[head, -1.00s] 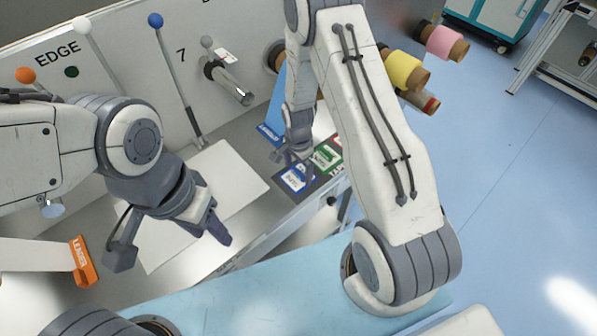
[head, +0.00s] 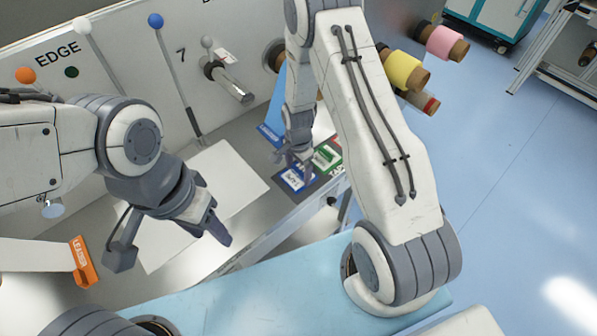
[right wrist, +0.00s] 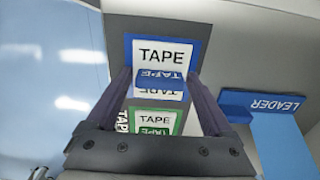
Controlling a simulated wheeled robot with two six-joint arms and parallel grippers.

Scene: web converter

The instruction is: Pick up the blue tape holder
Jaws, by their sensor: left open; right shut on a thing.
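The blue tape holder (right wrist: 160,77) shows in the right wrist view as a small blue block with TAPE lettering, between the two fingertips. My right gripper (right wrist: 159,74) is shut on it, one finger at each side. A blue-bordered TAPE label (right wrist: 165,50) lies on the surface below. In the head view my right gripper (head: 295,157) is just above the blue label (head: 295,179), and the holder itself is hard to make out there. My left gripper (head: 172,250) is open and empty over the pale plate (head: 230,172).
A green TAPE label and holder (right wrist: 153,121) sit next to the blue one. A blue LEADER piece (right wrist: 265,106) stands to the right in the wrist view. An orange LEADER holder (head: 84,264) is at the lower left. Tape rolls (head: 404,71) project from the panel.

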